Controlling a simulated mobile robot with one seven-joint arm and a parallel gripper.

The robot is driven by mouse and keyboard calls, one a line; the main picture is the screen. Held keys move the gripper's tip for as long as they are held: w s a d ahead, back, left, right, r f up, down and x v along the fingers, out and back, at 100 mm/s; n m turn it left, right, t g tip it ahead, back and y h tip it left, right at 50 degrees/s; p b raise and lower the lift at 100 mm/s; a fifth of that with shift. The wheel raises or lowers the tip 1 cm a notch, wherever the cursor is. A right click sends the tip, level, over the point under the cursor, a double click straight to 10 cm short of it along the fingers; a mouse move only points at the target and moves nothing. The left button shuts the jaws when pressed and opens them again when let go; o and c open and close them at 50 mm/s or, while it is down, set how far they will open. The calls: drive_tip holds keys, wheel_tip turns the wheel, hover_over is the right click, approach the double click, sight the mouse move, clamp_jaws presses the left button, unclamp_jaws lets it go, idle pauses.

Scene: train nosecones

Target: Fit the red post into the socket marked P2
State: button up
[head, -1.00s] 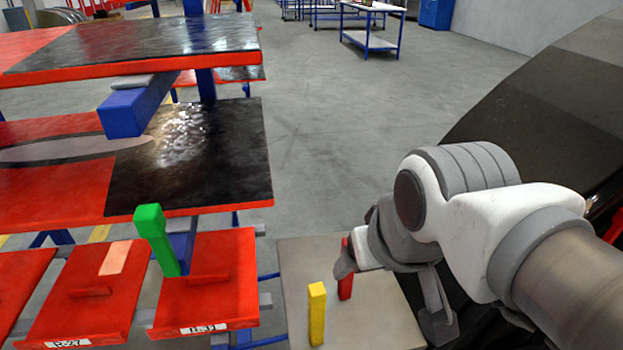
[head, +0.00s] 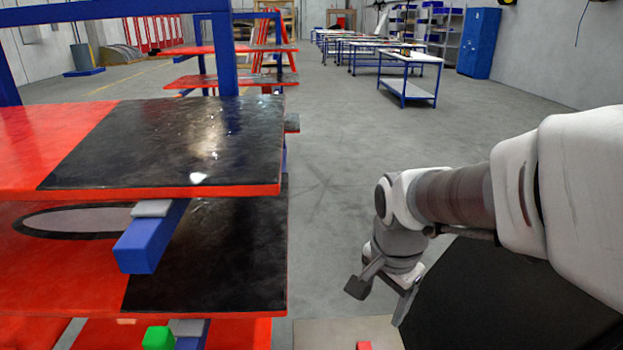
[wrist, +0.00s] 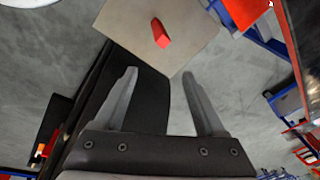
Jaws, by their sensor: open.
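The red post (head: 364,346) shows only its top at the bottom edge of the head view. In the wrist view the red post (wrist: 160,33) stands on a beige board (wrist: 195,30), beyond my fingertips and roughly in line with the gap between them. My gripper (head: 378,302) is open and empty, held above the board and apart from the post. Its two spread fingers (wrist: 160,75) also show in the wrist view. No socket or P2 label can be made out.
Stacked red-and-black panels (head: 180,145) on a blue frame fill the left, with a blue bar (head: 150,240) jutting out. A green post top (head: 158,338) shows at bottom left. Bare floor (head: 335,200) lies in the middle. A wheeled table (head: 408,85) stands far back.

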sight(365, 347)
drive_tip(key=w+f+m, duration=0.1)
drive_tip(key=f+m, duration=0.1)
drive_tip(key=f, duration=0.4)
drive_tip(key=w+f+m+g+p, duration=0.1)
drive_tip(key=w+f+m, duration=0.1)
drive_tip(key=f, duration=0.5)
drive_tip(key=w+f+m+g+p, duration=0.1)
drive_tip(key=f+m, duration=0.2)
drive_tip(key=f, duration=0.4)
drive_tip(key=shift+w+a+f, duration=0.1)
drive_tip(key=shift+w+f, duration=0.05)
drive_tip(key=shift+f, duration=0.05)
clamp_jaws()
drive_tip(key=shift+r, duration=0.1)
idle(1.0)
